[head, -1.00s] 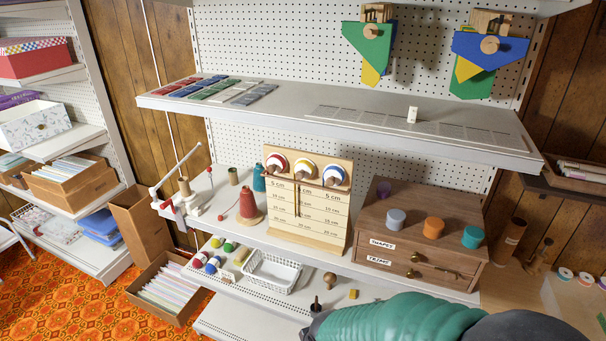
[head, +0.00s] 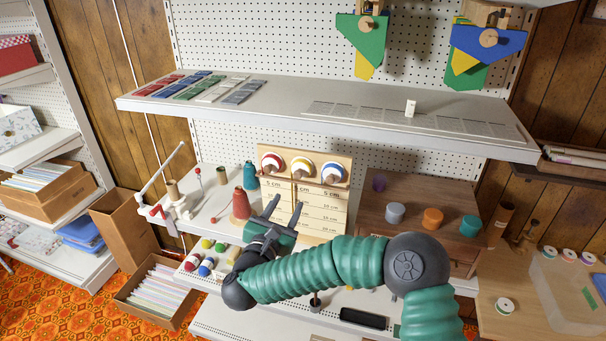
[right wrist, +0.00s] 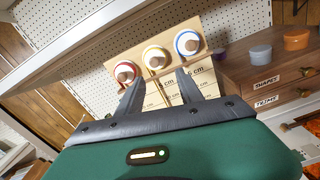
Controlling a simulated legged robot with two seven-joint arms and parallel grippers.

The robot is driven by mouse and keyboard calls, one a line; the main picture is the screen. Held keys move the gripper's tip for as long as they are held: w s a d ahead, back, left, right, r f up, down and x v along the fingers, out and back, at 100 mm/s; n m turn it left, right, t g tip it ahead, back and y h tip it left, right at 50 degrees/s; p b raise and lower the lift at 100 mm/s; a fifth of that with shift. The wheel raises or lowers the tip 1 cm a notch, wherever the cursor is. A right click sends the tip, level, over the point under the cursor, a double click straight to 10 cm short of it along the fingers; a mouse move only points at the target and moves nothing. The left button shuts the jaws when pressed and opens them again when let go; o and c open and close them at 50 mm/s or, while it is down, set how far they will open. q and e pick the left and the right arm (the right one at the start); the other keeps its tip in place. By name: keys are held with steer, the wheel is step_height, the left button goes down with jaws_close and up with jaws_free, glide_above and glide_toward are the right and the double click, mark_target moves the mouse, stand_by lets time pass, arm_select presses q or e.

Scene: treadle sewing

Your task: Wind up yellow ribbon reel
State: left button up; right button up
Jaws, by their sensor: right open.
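The yellow ribbon reel (head: 302,169) is the middle of three reels on an upright wooden board (head: 325,205) marked in centimetres. It has a wooden knob at its centre and also shows in the right wrist view (right wrist: 155,56). A narrow strip hangs below it down the board. My right gripper (head: 284,209) is open and empty, in front of the board and below the reels. In the right wrist view its fingers (right wrist: 160,78) point up toward the yellow reel, apart from each other. My left gripper is not in view.
The red reel (head: 271,163) and blue reel (head: 332,173) flank the yellow one closely. A red thread cone (head: 241,204) stands left of the board. A wooden drawer cabinet (head: 400,232) stands right. A grey shelf (head: 330,114) overhangs above the reels.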

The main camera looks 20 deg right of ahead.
mark_target(297, 176)
steer(key=p+x, duration=0.1)
steer(key=x, duration=0.3)
steer(key=a+p+x, duration=0.1)
steer(key=p+x, duration=0.1)
steer(key=x, duration=0.1)
steer(key=w+p+x, duration=0.1)
steer(key=x, duration=0.3)
steer(key=shift+w+a+r, duration=0.1)
steer(key=shift+w+r, duration=0.05)
steer(key=shift+w, duration=0.15)
steer(key=shift+w+d, duration=0.15)
steer(key=shift+d, duration=0.55)
steer(key=shift+d+f, duration=0.1)
steer(key=shift+f, duration=0.1)
steer(key=shift+c, duration=1.8)
steer(key=shift+a, duration=0.5)
jaws_close()
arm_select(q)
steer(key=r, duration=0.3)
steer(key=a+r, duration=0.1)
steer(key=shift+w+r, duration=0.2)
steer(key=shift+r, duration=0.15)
arm_select(e)
steer(key=shift+d, duration=0.1)
